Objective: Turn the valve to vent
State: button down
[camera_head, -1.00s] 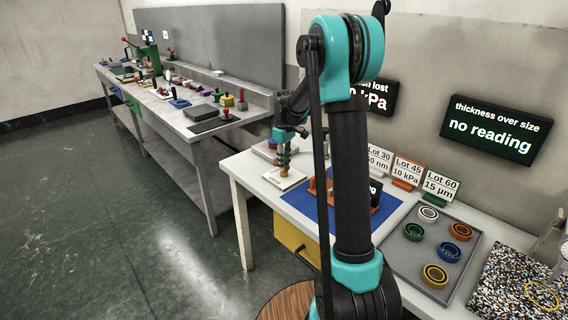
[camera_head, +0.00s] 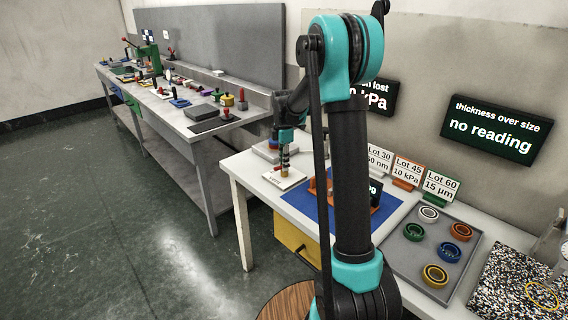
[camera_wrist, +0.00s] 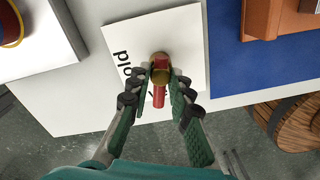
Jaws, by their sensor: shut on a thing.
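The valve (camera_wrist: 159,96) has a brass body and a red lever. It stands on a white plate (camera_wrist: 120,40) with black lettering that reads "hold"; other lettering is hidden by my gripper. The lever points toward the bottom of the wrist view. My gripper (camera_wrist: 161,77) comes down over the valve, with a finger on each side, shut on it. In the head view my gripper (camera_head: 285,163) is above the same white plate (camera_head: 274,179) at the table's far left corner. The valve is too small there to make out.
A blue mat (camera_head: 300,200) with an orange fixture lies right of the plate. A grey tray (camera_head: 400,262) holds several coloured rings. A wall screen (camera_head: 495,130) reads "no reading"; another is partly hidden by my arm. A longer bench (camera_head: 190,128) stands behind.

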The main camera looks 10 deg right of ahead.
jog(key=shift+n, duration=1.5)
jog(key=c, duration=1.4)
grip_release()
jog(key=shift+o, duration=0.2)
jog(key=shift+r, duration=0.15)
notch_tip(320, 180, up, 12)
jog(key=shift+w, duration=0.1)
